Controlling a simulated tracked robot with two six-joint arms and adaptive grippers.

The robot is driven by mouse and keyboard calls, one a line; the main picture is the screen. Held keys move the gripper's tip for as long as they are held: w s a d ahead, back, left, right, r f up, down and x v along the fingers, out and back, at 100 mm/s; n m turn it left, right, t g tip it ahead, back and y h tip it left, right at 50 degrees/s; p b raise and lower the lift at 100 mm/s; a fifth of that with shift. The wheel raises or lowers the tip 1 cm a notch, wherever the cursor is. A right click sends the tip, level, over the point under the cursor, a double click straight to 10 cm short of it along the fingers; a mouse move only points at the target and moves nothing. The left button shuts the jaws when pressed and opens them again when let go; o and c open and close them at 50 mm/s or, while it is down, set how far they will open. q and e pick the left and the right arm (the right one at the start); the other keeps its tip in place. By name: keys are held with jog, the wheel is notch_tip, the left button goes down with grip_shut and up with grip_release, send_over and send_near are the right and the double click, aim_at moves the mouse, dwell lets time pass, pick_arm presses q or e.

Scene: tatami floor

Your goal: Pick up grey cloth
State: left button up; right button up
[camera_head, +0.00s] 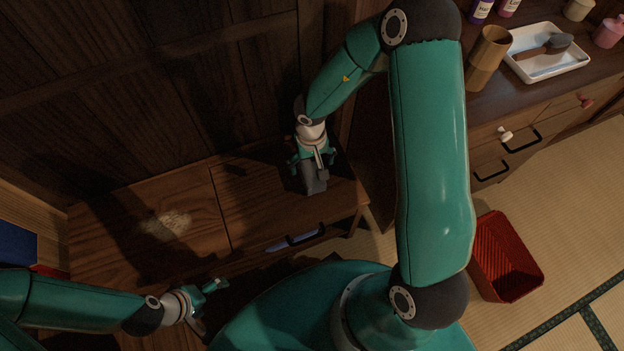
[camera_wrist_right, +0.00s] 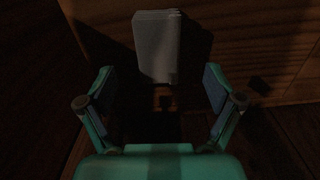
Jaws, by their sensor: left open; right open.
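The grey cloth (camera_head: 315,183) is a small folded block on the right part of the low wooden cabinet top, partly hidden by my right gripper in the head view. In the right wrist view the grey cloth (camera_wrist_right: 157,46) stands out pale, ahead of and between the fingers. My right gripper (camera_head: 314,164) is open just above or beside the cloth; its two fingers also show in the right wrist view (camera_wrist_right: 160,88), with a gap between them and the cloth. My left gripper (camera_head: 210,304) is open and empty at the lower left, in front of the cabinet.
A red basket (camera_head: 506,262) stands on the tatami at the right. A dresser at upper right bears a white tray (camera_head: 571,66), a brown cup (camera_head: 487,60) and bottles.

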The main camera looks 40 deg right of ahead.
aim_at(313, 174)
notch_tip(313, 174, down, 2)
jog(key=shift+b, duration=0.3)
notch_tip(313, 174, down, 5)
jog(key=b, duration=0.4)
jog(key=shift+s+d+b, duration=0.15)
jog(key=shift+b, duration=0.2)
jog(key=c, duration=1.2)
